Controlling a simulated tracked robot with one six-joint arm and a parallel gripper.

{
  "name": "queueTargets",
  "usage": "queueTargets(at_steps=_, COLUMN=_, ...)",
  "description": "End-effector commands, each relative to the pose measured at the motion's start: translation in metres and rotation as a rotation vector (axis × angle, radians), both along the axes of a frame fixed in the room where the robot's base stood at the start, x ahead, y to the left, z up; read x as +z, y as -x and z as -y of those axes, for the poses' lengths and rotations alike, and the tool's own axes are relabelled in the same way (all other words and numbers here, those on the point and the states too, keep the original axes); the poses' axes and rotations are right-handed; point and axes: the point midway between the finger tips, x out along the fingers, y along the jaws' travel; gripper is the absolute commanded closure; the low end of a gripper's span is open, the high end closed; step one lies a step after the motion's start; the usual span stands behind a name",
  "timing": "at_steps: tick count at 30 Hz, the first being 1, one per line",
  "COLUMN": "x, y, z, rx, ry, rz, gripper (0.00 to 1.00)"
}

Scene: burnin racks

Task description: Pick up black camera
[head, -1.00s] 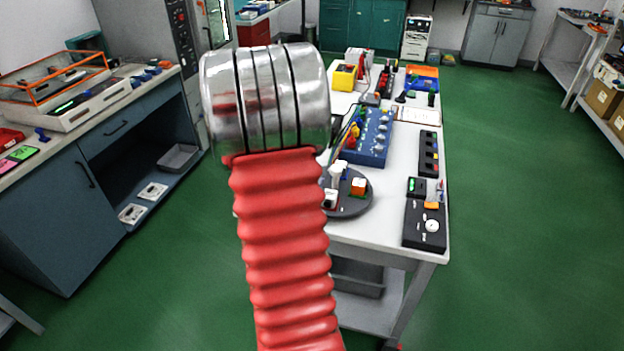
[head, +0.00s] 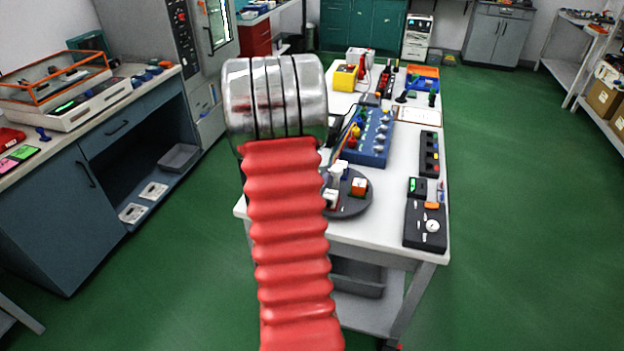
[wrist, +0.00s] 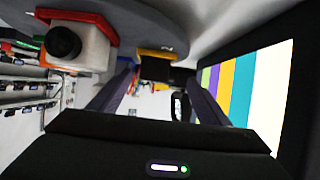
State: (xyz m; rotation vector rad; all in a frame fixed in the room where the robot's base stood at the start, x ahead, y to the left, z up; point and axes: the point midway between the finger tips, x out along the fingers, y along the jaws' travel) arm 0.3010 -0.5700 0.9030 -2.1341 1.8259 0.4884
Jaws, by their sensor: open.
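In the wrist view, which looks upside down, a small black block (wrist: 160,72) with a yellow base hangs from the grey disc between my fingers. It looks like the black camera, but detail is too small to be sure. My gripper (wrist: 158,88) is open, its two dark fingers pointing at the block with a gap on each side. I cannot tell whether it is between the tips or beyond them. A white block with a black lens (wrist: 88,46) and red base is at the upper left. In the head view the round grey turntable (head: 350,208) is partly behind my arm; the gripper is hidden.
A screen with colour bars (wrist: 243,82) is close on the right in the wrist view. Green floor is clear at right.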

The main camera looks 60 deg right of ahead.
Motion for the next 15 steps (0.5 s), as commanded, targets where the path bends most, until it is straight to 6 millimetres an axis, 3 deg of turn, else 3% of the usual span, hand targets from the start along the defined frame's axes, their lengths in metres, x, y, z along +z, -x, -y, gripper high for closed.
queueTargets(at_steps=6, x=-0.009, y=-0.002, z=0.017, rx=-0.001, ry=-0.001, rz=-0.001, gripper=0.29)
queueTargets(at_steps=15, x=-0.009, y=-0.003, z=0.019, rx=0.000, ry=0.000, rz=0.000, gripper=0.29)
